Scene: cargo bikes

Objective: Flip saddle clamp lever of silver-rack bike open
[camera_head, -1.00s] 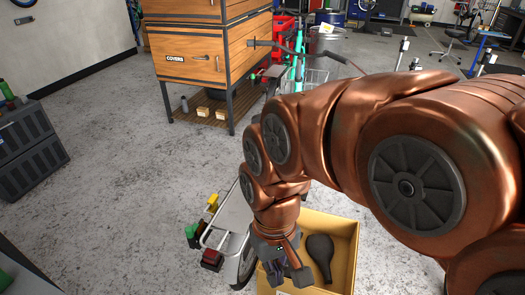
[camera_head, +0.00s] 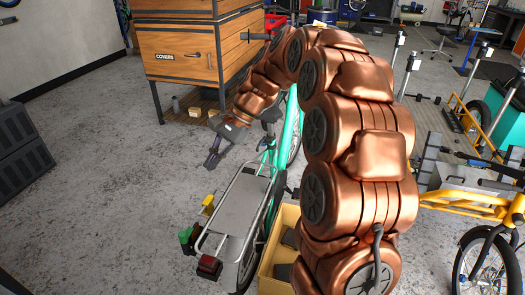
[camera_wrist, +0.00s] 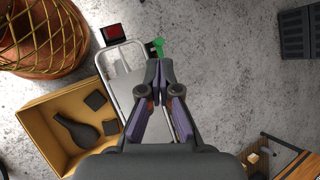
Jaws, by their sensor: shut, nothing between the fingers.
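The silver-rack bike has a teal frame (camera_head: 290,128) and a silver rear rack (camera_head: 235,208) in the head view. The rack (camera_wrist: 122,62) also shows in the wrist view, partly behind my fingers. A dark part (camera_head: 270,112) sits at the top of the frame near my arm. The saddle clamp lever cannot be made out. My gripper (camera_head: 211,164) is shut and empty, in the air to the left of the frame and beyond the rack. In the wrist view its fingertips (camera_wrist: 159,75) meet in front of the rack.
A cardboard box (camera_head: 265,270) beside the rack holds a black saddle (camera_wrist: 78,130), clear in the wrist view. A wooden cabinet (camera_head: 182,55) stands behind. A yellow bike (camera_head: 470,200) is at right.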

